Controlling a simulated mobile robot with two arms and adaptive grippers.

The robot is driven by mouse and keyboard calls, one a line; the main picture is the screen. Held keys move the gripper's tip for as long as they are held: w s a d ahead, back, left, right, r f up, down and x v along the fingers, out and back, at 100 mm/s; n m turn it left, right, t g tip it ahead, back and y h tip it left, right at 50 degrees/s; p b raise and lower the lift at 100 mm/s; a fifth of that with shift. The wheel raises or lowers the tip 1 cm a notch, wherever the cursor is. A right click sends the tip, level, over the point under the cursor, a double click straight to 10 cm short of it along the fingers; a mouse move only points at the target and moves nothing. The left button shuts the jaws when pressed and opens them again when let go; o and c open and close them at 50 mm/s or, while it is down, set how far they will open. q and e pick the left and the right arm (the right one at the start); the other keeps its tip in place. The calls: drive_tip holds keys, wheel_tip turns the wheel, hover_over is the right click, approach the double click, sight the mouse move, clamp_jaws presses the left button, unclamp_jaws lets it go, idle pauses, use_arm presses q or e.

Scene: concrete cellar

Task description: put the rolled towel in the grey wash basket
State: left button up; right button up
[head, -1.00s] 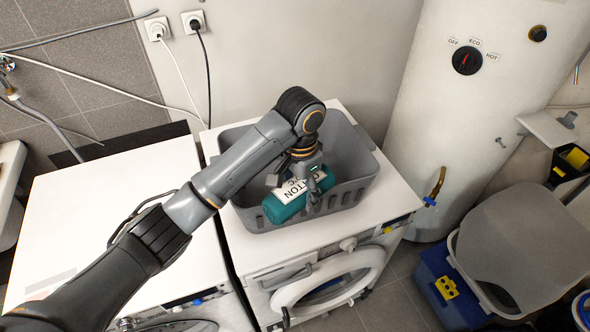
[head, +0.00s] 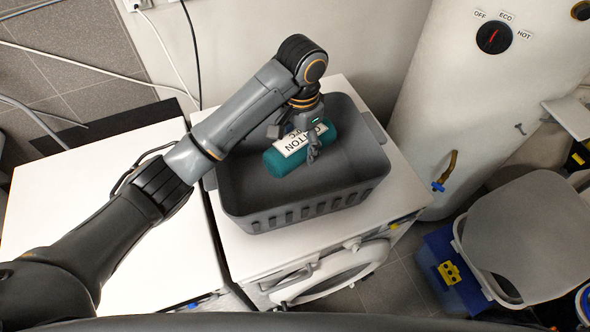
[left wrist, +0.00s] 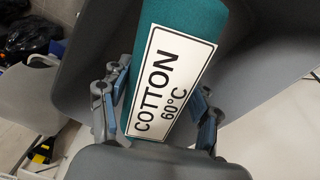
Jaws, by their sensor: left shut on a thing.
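The rolled towel (head: 283,166) is teal with a white label reading COTTON 60°C. My left gripper (head: 296,144) is shut on it from above, and in the left wrist view the fingers (left wrist: 160,108) sit on both sides of the roll (left wrist: 195,18). The grey wash basket (head: 305,211) stands on the right-hand white machine. In the head view the towel lies within the basket's opening, over its inside. I cannot tell whether it touches the basket floor. My right gripper is not in view.
A second white machine top (head: 100,225) on the left is clear. A white boiler (head: 430,100) with a dial stands behind right. A blue bin (head: 450,280) and a grey lid-like panel (head: 525,240) are at the right. Cables run along the wall.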

use_arm(q)
drive_tip(key=shift+w+f+b, duration=0.2)
drive_tip(key=shift+f+b, duration=0.2)
drive_tip(key=shift+f, duration=0.45)
drive_tip(key=shift+s+f+b, duration=0.25)
drive_tip(key=shift+f+b, duration=0.35)
drive_tip(key=shift+b, duration=0.1)
wheel_tip(320, 180, down, 3)
drive_tip(key=b, duration=0.2)
hover_over(299, 191)
wheel_tip(299, 191, down, 6)
drive_tip(key=shift+s+f+p, duration=0.1)
drive_tip(key=shift+f+p, duration=0.1)
drive_tip(key=shift+p, duration=0.1)
drive_tip(key=shift+f+p, duration=0.3)
drive_tip(key=shift+f, duration=2.05)
drive_tip(key=shift+f, duration=0.1)
